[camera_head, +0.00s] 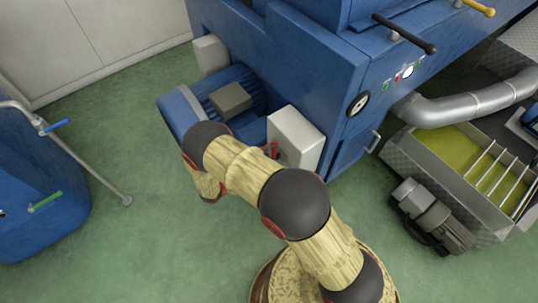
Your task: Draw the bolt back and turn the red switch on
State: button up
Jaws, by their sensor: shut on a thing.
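A white box (298,138) is fixed to the near side of the blue machine, right of my bent arm. A small red part (274,150) shows at its left side, partly behind my arm; it may be the red switch, but its position cannot be read. I cannot make out the bolt. My arm reaches up from the bottom, bends left and then folds down in front of the machine. My gripper does not show; it is hidden behind or below the arm links.
The blue machine (285,55) fills the top middle, with a grey block (231,100) in its recess. A steel trough (445,160) and grey motor (433,217) stand at right. A blue tank (40,195) with a pipe stands at left. Green floor between is clear.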

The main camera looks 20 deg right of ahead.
jog(key=o, duration=0.6)
jog(key=shift+s+f, duration=0.1)
jog(key=shift+a, duration=0.1)
jog(key=v, duration=1.2)
